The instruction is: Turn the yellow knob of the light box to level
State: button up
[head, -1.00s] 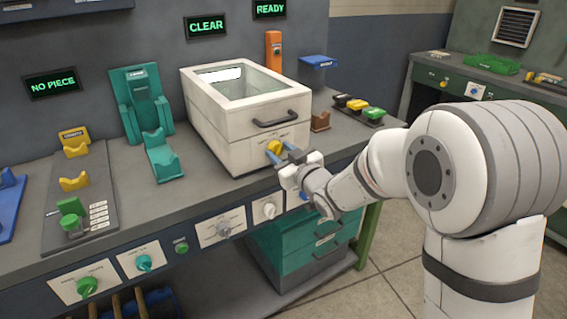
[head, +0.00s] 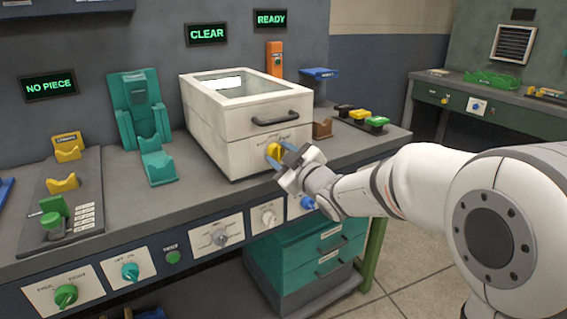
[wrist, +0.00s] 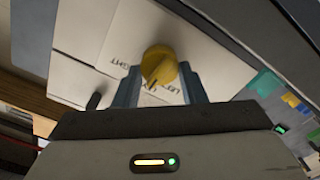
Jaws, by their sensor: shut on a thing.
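The light box (head: 222,133) is a white box with a glass top and a dark handle, standing on the grey bench. Its yellow knob (head: 273,150) is on the front face, below the handle. My gripper (head: 283,155) is at the knob, its blue-grey fingers on either side of it. In the wrist view the yellow knob (wrist: 159,66) sits between the two fingertips, with its ridge tilted from upright. Lettering is partly visible on the panel around it, but the fingers hide some of it. The gripper is shut on the knob.
A brown block (head: 322,128) and a row of black, yellow and green buttons (head: 361,118) stand right of the box. Teal holders (head: 158,163) stand to its left. More knobs, including a blue one (head: 307,202), line the bench front below.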

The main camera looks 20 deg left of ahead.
jog(key=shift+a+r+n+b, duration=0.1)
jog(key=shift+r+n+b, duration=0.1)
jog(key=shift+n+b, duration=0.1)
dwell(0.4)
jog(key=o, duration=1)
jog(key=shift+f, duration=0.15)
jog(key=v, duration=0.8)
jog(key=shift+p, duration=0.35)
jog(key=shift+w, duration=0.1)
jog(key=s+d+r+m+h+p, duration=0.1)
jog(key=d+r+m+h+p, duration=0.2)
jog(key=d+m+h+p, duration=0.5)
jog(key=s+d+r+m+h+p, duration=0.1)
jog(key=d+r+m+h+p, duration=0.2)
jog(key=d, duration=1)
jog(key=s+d+m+g+h+p, duration=0.1)
jog(key=s+d+m+g+p, duration=0.2)
jog(key=s, duration=0.7)
jog(key=s+d+r+m+g+h+p, duration=0.1)
jog(key=s+d+m+g+p, duration=0.2)
jog(key=s+d+g+p, duration=0.3)
jog(key=s+p, duration=0.1)
jog(key=s, duration=0.3)
jog(key=shift+s+r+m+h, duration=0.3)
